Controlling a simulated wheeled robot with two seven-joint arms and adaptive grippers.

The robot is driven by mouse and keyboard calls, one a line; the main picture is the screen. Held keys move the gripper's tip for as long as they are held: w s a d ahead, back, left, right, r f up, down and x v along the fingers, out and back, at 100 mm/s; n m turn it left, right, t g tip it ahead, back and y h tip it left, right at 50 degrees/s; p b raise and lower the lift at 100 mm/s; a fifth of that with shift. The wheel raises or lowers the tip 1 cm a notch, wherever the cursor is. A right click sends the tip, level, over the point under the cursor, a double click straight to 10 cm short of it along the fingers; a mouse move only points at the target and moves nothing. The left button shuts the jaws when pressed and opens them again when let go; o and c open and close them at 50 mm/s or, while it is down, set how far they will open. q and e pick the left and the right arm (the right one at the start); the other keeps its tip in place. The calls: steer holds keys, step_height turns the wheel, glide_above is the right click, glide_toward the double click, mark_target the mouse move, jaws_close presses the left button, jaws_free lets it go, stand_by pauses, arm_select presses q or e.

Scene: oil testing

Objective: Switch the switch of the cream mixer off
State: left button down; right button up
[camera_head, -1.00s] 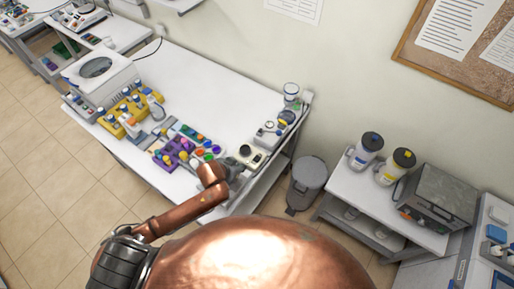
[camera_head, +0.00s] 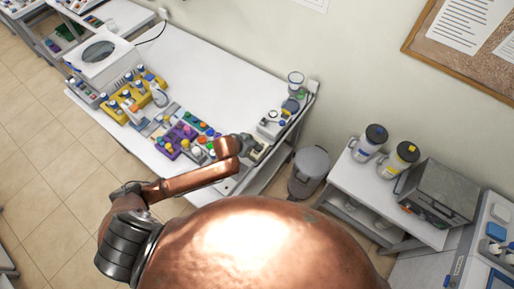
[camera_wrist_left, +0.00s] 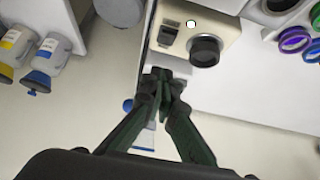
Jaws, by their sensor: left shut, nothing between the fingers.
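The cream mixer (camera_wrist_left: 214,24) is a small beige device at the top of the left wrist view. It has a dark rocker switch (camera_wrist_left: 168,34), a round black knob and a small pale indicator. I cannot tell the switch's position. In the head view, the left gripper (camera_head: 244,146) is beside the mixer. My right gripper is out of view.
A purple rack (camera_head: 178,138) with coloured pieces and a yellow rack (camera_head: 117,108) stand left of the mixer. A grey bin (camera_head: 309,168) stands on the floor to the right.

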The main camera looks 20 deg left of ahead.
arm_select(q)
glide_above(260, 148)
steer(key=s, duration=0.2)
steer(key=f, duration=0.4)
steer(key=shift+w+a+f+p, duration=0.1)
steer(key=shift+w+a+p, duration=0.05)
steer(key=shift+a+p, duration=0.15)
steer(key=shift+s+a+f+p, duration=0.1)
steer(key=shift+s+f+p, duration=0.1)
steer(key=shift+f, duration=0.8)
steer(key=shift+s+a+f+p, duration=0.1)
steer(key=shift+f+p, duration=0.1)
steer(key=shift+f, duration=0.75)
steer(key=shift+d, duration=0.1)
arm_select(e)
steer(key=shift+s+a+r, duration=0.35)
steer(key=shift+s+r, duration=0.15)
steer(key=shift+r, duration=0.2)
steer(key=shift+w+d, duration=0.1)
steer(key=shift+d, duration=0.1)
